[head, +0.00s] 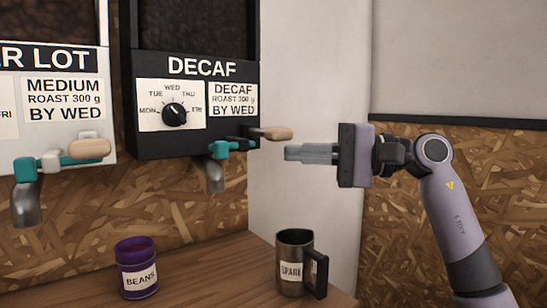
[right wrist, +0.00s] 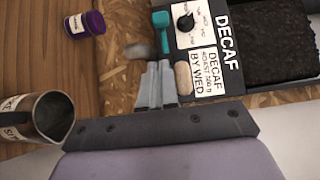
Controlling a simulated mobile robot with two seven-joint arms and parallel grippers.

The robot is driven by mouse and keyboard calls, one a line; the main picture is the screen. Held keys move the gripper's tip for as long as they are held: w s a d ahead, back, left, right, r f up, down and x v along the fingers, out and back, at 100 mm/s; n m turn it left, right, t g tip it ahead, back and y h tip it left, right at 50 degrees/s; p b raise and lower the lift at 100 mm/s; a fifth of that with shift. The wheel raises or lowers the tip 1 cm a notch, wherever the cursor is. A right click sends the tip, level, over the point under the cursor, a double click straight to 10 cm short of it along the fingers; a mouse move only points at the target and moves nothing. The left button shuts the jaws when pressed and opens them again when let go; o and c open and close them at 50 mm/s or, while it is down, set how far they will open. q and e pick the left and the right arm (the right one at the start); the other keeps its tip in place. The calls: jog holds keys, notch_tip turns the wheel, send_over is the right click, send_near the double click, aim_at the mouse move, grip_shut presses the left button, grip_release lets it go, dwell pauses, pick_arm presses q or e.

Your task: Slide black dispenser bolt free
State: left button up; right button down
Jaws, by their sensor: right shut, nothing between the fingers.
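The black dispenser (head: 195,60) labelled DECAF hangs on the wall. Under it are a teal valve piece (head: 218,149), a metal spout (head: 214,177) and a bolt with a pale wooden handle (head: 270,133) that sticks out to the right. My right gripper (head: 288,152) points left, just below and right of the handle in the head view, its fingers together and empty. In the right wrist view the fingertips (right wrist: 157,66) appear beside the wooden handle (right wrist: 183,78), with the teal piece (right wrist: 162,30) beyond. Whether they touch the handle cannot be told. My left gripper is not in view.
A white dispenser (head: 52,120) with its own teal valve and wooden handle hangs at left. A purple beans tin (head: 137,268) and a metal mug (head: 294,262) stand on the wooden counter (head: 215,272) below. A pale wall (head: 308,90) lies behind my gripper.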

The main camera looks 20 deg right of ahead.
jog(key=v, duration=0.5)
jog(key=shift+f, duration=0.1)
dwell(0.4)
